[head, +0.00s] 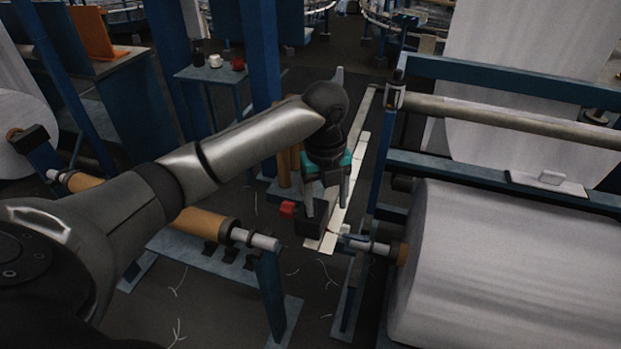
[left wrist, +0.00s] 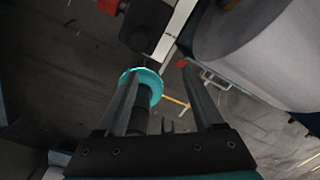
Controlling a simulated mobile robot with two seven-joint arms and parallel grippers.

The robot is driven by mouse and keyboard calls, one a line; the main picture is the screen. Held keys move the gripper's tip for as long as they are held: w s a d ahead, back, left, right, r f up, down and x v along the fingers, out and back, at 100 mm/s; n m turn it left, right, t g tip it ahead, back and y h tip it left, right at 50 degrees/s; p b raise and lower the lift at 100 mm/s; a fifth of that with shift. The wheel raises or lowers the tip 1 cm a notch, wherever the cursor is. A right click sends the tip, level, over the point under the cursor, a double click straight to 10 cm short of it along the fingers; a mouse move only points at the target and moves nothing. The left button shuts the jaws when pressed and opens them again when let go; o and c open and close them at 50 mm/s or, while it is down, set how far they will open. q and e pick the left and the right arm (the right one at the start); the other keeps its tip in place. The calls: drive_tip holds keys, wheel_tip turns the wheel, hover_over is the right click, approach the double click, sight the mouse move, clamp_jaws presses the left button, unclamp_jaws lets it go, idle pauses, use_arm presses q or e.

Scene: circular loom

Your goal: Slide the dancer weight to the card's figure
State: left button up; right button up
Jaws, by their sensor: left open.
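In the head view the left finger overlaps the block. In the left wrist view the block (left wrist: 147,25) lies beyond the fingertips, outside the gap. I cannot read any marks on the strip. No card with a readable figure is seen.
A large white fabric roll (head: 510,270) and blue loom frame (head: 480,75) stand close on the right. An orange roller (head: 207,224) on a blue stand is at left. A small table (head: 212,74) with cups is behind. Thread scraps lie on the floor.

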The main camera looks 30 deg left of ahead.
use_arm(q)
drive_tip(key=w+a+r+m+p, duration=0.15)
drive_tip(key=a+r+p, duration=0.25)
drive_tip(key=r, duration=0.6)
drive_tip(key=shift+m+g, duration=0.3)
drive_tip(key=shift+m, duration=0.05)
drive_tip(key=f, duration=1.5)
drive_tip(key=shift+s+a, duration=0.2)
drive_tip(key=shift+r, duration=0.1)
use_arm(e)
drive_tip(key=s+d+r, duration=0.1)
drive_tip(key=s+r, duration=0.3)
drive_tip(key=s, duration=0.1)
drive_tip(key=shift+g, duration=0.3)
use_arm(q)
clamp_jaws()
